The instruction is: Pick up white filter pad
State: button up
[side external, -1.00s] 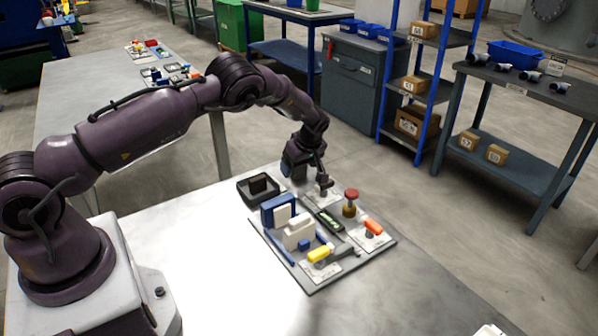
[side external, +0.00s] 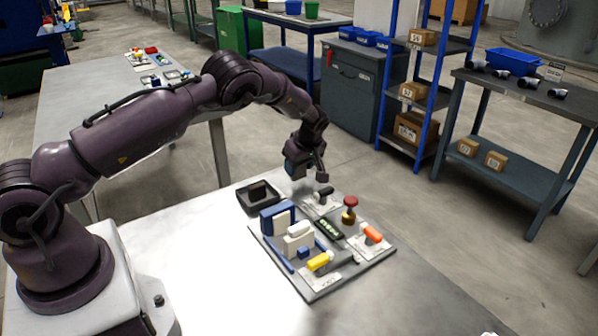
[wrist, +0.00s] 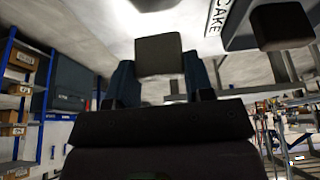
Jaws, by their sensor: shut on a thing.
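My gripper (side external: 300,178) is above the far side of the work board, beside a dark tray. In the wrist view its two blue fingers (wrist: 158,82) are shut on a squarish block (wrist: 158,54), which looks dark grey-olive in shade. I cannot tell its true colour. In the side view the block is hard to make out. White pad-like blocks (side external: 298,240) stand upright on the board next to a blue plate (side external: 270,219), well to the near side of my gripper.
The dark tray (side external: 244,203) holds a dark block; a CAKE label (wrist: 214,18) is near it. On the board are a red-topped knob (side external: 350,203), an orange handle (side external: 373,233), a yellow handle (side external: 319,261) and a black handle (side external: 324,192). The table's near left is bare.

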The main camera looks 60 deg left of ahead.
jog(key=s+d+r, duration=0.5)
jog(key=s+r, duration=0.6)
jog(key=s, duration=0.2)
jog(key=m+t+h, duration=0.5)
jog(key=m, duration=1.4)
send_near(288, 223)
jog(key=w+a+r, duration=0.2)
jog(key=shift+a, duration=0.35)
jog(key=d+r+m+g+h, duration=0.2)
jog(key=d+m+g+h, duration=0.3)
jog(key=m, duration=1.2)
jog(key=shift+y, duration=0.6)
jog(key=shift+w+d+f, duration=0.1)
jog(key=shift+w+f, duration=0.05)
jog(key=shift+f, duration=1.6)
jog(key=shift+w+d+f, duration=0.1)
jog(key=shift+f, duration=1.65)
jog(key=shift+w+d+f, duration=0.1)
jog(key=shift+w+f, duration=0.05)
jog(key=shift+f, duration=1.6)
